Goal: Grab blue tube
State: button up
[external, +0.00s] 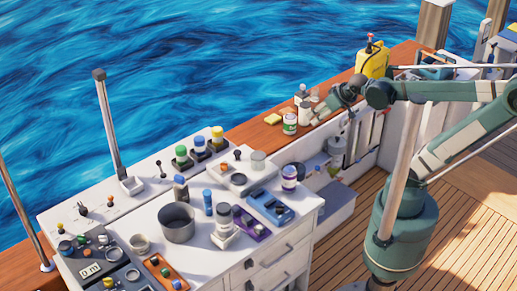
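A slim blue tube (208,202) stands upright on the white cabinet top, just right of the grey metal pot. My gripper (314,117) is far from it, at the upper right over the wooden rail. It points down and left, close to a few small jars. The gripper is small and dark here, and I cannot make out whether its fingers are apart or together. I see nothing clearly held in it.
The grey pot (177,222), a dark blue-capped bottle (181,188) and a white-and-grey device (225,229) crowd around the tube. A blue box (270,207) lies to the right. A metal post (107,125) rises at the left. A yellow container (372,60) stands behind my arm.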

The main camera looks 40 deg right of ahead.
jog(key=w+a+f+n+t+b, duration=0.1)
jog(key=w+a+f+b, duration=0.25)
jog(key=w+a, duration=0.6)
jog(key=n+t+y+b, duration=0.2)
jog(key=y+b, duration=0.2)
send_near(208, 200)
jog(key=w+d+r, duration=0.3)
jog(key=w+d, duration=0.5)
jog(key=d, duration=0.3)
jog(key=s+a+f+n+t+b, duration=0.1)
jog(key=s+a+f+b, duration=0.2)
jog(key=a+f, duration=0.5)
jog(key=shift+a+t+y+b, duration=0.3)
jog(key=shift+a+t+y, duration=0.1)
jog(key=shift+a, duration=1.45)
jog(key=shift+w+f, duration=0.1)
jog(key=shift+b+x, duration=0.45)
jog(key=shift+x, duration=2)
jog(key=shift+c, duration=0.5)
